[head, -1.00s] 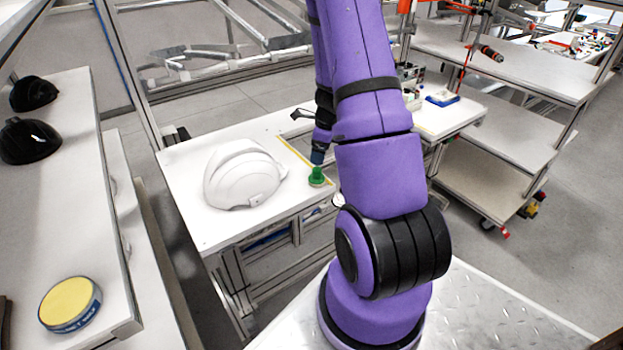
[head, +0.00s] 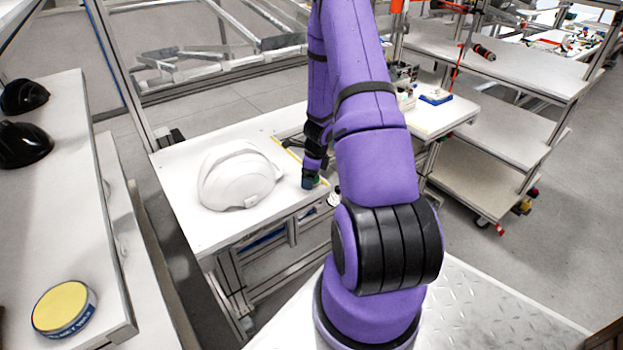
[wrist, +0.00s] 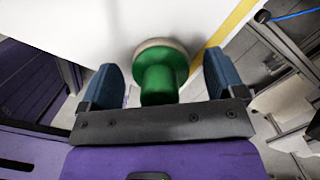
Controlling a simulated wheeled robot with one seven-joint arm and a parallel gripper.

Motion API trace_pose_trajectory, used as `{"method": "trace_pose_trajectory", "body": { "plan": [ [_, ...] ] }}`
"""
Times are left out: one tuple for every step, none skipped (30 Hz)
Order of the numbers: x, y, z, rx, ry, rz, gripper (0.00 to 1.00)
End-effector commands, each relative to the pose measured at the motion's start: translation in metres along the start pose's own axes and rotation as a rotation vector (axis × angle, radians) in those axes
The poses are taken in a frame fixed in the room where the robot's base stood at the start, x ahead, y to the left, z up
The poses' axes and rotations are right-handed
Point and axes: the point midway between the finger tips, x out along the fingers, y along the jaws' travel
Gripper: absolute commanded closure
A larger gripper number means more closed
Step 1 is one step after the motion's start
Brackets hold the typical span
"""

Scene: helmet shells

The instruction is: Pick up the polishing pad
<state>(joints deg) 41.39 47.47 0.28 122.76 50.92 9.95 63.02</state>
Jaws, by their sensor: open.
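The polishing pad (wrist: 160,76) has a green knob-like handle on a pale round base. In the wrist view it stands on the white table, between the two blue fingers of my gripper (wrist: 165,84). The fingers are open, with a gap on each side of the handle. In the head view my gripper (head: 309,181) is low over the table's right part. There the pad (head: 321,181) is mostly hidden behind the gripper, with only a little green showing.
A white helmet shell (head: 238,176) sits on the table (head: 190,220) left of my gripper. A yellow strip (wrist: 228,22) runs along the table's edge. Black helmet shells (head: 22,145) and a yellow-topped tin (head: 64,308) are on the left shelf. Shelving (head: 480,160) stands at the right.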

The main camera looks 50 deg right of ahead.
Motion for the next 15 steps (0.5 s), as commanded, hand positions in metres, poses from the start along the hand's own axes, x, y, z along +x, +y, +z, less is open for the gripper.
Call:
{"method": "trace_pose_trajectory", "body": {
  "plan": [
    [0.0008,-0.0002,-0.0001,0.000,0.000,0.000,0.12],
    [0.0009,-0.0002,-0.0001,0.000,0.000,0.000,0.12],
    [0.0009,-0.0002,0.0000,0.000,0.000,-0.001,0.12],
    [0.0008,-0.0001,0.0000,0.000,0.000,-0.001,0.12],
    [0.0007,-0.0001,0.0001,0.000,0.000,-0.001,0.12],
    [0.0007,-0.0001,0.0000,0.000,0.000,0.000,0.12],
    [0.0007,0.0000,0.0001,0.000,0.000,0.000,0.16],
    [0.0007,0.0000,0.0000,0.000,0.000,0.000,0.23],
    [0.0007,0.0000,0.0001,0.000,0.000,0.000,0.33],
    [0.0007,0.0000,0.0001,-0.001,0.000,0.000,0.39],
    [0.0007,0.0000,0.0001,-0.001,0.000,0.000,0.46],
    [0.0007,0.0001,0.0001,-0.001,0.000,0.000,0.56],
    [0.0007,0.0001,0.0000,0.000,0.000,0.000,0.62],
    [0.0006,0.0001,0.0001,-0.001,0.000,0.000,0.64],
    [0.0006,0.0000,0.0001,-0.001,0.000,0.000,0.64]
  ]
}}
